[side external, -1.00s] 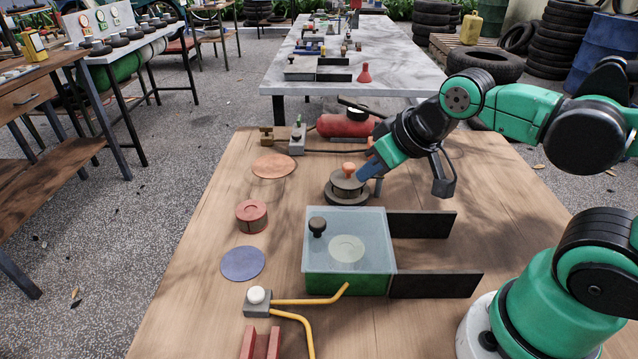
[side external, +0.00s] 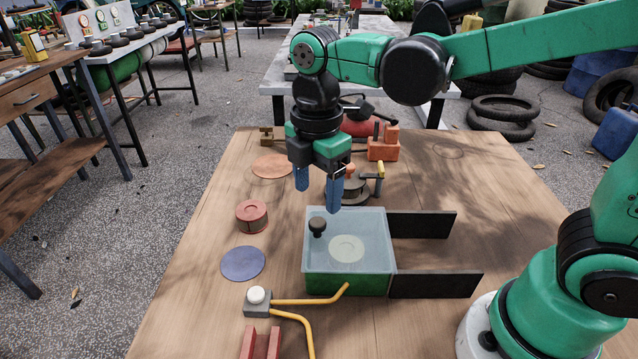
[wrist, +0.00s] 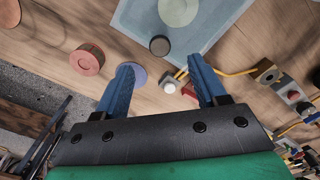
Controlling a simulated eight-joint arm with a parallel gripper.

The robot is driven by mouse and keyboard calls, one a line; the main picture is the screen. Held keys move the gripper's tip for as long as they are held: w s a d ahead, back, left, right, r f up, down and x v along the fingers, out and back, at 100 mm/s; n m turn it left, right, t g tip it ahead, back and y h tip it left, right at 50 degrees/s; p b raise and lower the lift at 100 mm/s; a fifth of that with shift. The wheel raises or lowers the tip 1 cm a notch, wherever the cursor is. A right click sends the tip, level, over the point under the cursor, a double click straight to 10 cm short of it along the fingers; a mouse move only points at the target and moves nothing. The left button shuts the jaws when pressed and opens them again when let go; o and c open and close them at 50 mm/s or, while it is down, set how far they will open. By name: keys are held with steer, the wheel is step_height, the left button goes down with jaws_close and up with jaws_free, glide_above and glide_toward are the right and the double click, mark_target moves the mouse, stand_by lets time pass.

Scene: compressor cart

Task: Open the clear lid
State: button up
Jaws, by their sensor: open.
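The clear lid (side external: 375,225) lies flat and closed on top of a green box (side external: 345,284). A dark round knob (side external: 317,226) stands on the lid's left part. A pale disc (side external: 347,248) shows through or on the lid. My gripper (side external: 318,200) points down above the lid's far left edge, with its two blue fingers apart and nothing between them. In the wrist view the lid (wrist: 210,30) and the knob (wrist: 159,45) lie beyond the open fingers (wrist: 163,82).
Two black rails (side external: 425,224) run right from the box. A red cylinder (side external: 251,216) and a blue disc (side external: 243,263) lie left. A white button block (side external: 257,300) with yellow pipes is in front. A dark round fitting (side external: 355,193) and orange block (side external: 383,150) stand behind.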

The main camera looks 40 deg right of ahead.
mark_target(318, 221)
steer(key=shift+f, duration=2.65)
steer(key=shift+c, duration=0.2)
jaws_close()
